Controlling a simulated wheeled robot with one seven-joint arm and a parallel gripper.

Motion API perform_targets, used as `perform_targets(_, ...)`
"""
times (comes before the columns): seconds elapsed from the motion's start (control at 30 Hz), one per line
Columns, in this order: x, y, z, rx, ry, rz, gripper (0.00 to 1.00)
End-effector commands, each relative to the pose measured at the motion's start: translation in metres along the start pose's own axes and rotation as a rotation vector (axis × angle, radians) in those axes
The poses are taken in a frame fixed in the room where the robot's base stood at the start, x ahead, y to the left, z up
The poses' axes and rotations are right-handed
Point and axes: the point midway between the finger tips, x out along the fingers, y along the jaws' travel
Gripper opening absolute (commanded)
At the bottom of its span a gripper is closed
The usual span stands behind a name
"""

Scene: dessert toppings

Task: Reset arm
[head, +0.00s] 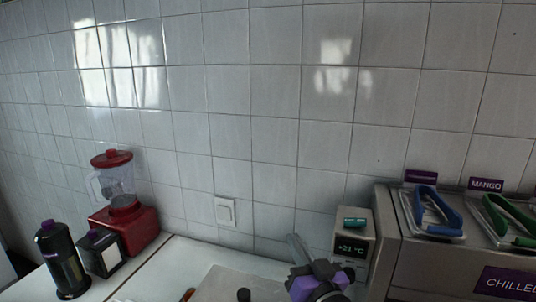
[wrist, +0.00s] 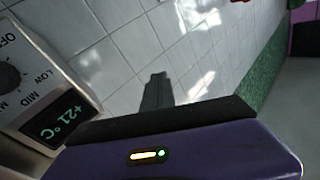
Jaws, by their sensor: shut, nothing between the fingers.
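My gripper (head: 293,240) shows at the bottom of the head view, right of centre, with grey fingers and a purple and black wrist. It points up in front of the tiled wall. In the wrist view its fingers (wrist: 157,80) are together, with nothing between them. The gripper is just left of a small white control box (head: 350,245) with a +21 °C display. That box also shows close by at the left of the wrist view (wrist: 30,75), with a dial.
A steel chilled cabinet (head: 398,250) stands at right, with blue tongs (head: 438,212) and green tongs (head: 510,222) on its top. A red blender (head: 125,220), black dispenser (head: 62,262) and napkin holder (head: 101,254) stand left.

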Motion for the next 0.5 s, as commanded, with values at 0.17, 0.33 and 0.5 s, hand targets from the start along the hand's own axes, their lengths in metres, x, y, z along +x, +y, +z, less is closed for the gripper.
perform_targets(0.17, -0.07, 0.011, 0.027, 0.016, 0.067, 0.079, 0.0)
perform_targets(0.33, -0.139, 0.02, 0.044, 0.004, 0.11, 0.155, 0.0)
perform_targets(0.5, -0.21, 0.026, 0.056, -0.029, 0.126, 0.225, 0.0)
